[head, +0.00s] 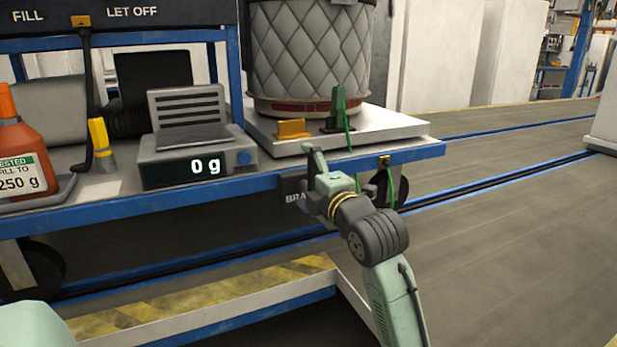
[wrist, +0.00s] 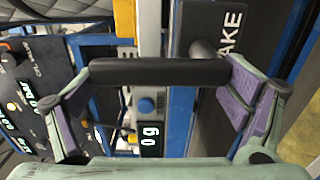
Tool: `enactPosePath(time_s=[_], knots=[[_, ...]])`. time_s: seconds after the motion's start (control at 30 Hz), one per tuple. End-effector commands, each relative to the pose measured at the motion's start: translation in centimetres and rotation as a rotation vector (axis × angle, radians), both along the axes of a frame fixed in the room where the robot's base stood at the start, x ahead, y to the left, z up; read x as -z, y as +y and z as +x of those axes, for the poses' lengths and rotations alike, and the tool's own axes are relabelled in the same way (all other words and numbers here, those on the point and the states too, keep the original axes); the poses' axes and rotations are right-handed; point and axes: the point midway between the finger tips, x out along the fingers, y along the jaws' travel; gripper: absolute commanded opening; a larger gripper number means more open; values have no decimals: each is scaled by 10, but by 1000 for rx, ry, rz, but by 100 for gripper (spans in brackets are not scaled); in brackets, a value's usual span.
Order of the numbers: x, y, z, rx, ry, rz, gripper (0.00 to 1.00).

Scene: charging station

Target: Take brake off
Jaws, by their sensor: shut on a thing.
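My gripper (head: 318,170) is at the front edge of the blue-framed cart, beside the dark brake sign (head: 296,190), which it partly covers. In the wrist view, my gripper (wrist: 163,72) has its purple-padded fingers at both ends of a black bar, the brake handle (wrist: 155,73). It is shut on this handle. The sign (wrist: 225,22) shows the letters "AKE" there, with a grey rounded stub next to it. The handle cannot be made out in the head view.
On the cart stand a scale display (head: 195,163) reading 0 g, an orange bottle (head: 20,150) and a quilted drum (head: 308,50) on a white plate (head: 385,128). A green cord hangs by my gripper. A yellow-black striped step (head: 200,298) lies below. Open floor is at right.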

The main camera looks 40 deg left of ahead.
Motion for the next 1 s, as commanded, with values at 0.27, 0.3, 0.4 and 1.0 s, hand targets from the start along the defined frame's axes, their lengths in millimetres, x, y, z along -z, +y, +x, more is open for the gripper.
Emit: enactPosePath(time_s=[0.27, 0.3, 0.4, 1.0], knots=[[0, 0, -1, -1, -6, -3, 100], [0, 0, -1, -1, -6, -3, 100], [0, 0, -1, 0, -5, -2, 100], [0, -63, -26, 1, -5, -2, 100]])
